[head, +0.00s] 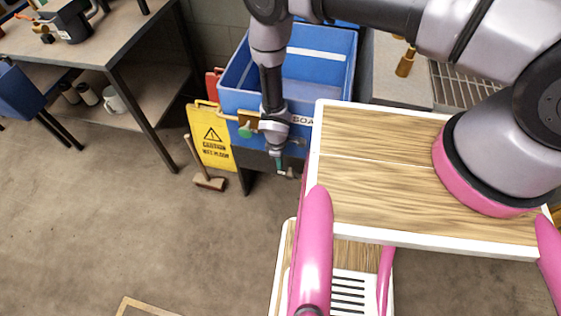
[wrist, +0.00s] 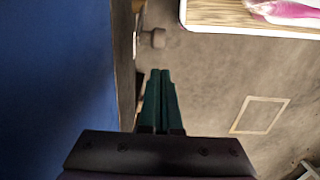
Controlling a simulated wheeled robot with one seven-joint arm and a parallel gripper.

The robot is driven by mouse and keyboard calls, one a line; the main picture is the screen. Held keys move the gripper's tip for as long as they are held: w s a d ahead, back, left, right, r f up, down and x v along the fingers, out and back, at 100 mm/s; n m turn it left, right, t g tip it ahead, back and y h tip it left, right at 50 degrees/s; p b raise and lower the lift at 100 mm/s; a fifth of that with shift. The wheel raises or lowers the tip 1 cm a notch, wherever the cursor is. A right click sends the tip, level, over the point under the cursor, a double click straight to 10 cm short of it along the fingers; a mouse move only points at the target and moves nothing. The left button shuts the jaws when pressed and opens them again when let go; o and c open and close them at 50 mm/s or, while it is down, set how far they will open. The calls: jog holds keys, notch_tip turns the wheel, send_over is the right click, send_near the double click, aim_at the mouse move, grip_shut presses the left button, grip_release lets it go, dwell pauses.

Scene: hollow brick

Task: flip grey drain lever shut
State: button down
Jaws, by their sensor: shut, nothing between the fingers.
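The blue tub (head: 330,75) stands at the back, with a partly covered white label on its front. My gripper (head: 279,165) points down in front of the tub's front, its green fingertips together and empty. A small grey fitting (head: 292,172) shows just right of the fingertips, below the tub; it may be the drain lever, but it is too small to tell its position. In the wrist view, the shut fingers (wrist: 160,75) point toward a grey knob-like piece (wrist: 153,38) beside the tub stand's edge, with a visible gap between them. I cannot tell whether it is the lever.
A yellow caution sign (head: 210,138) and a wooden mallet (head: 208,181) are left of the tub stand. A workbench (head: 90,45) stands at the left. My wood-topped base is close at the right. The floor (head: 130,220) at the left front is mostly clear.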

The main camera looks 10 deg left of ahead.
notch_tip(320, 180, down, 8)
jog(key=shift+d+r, duration=0.15)
jog(key=shift+d, duration=0.15)
jog(key=shift+r, duration=0.1)
jog(key=shift+d+r+y, duration=0.2)
jog(key=shift+d+y, duration=0.05)
jog(key=shift+y, duration=0.15)
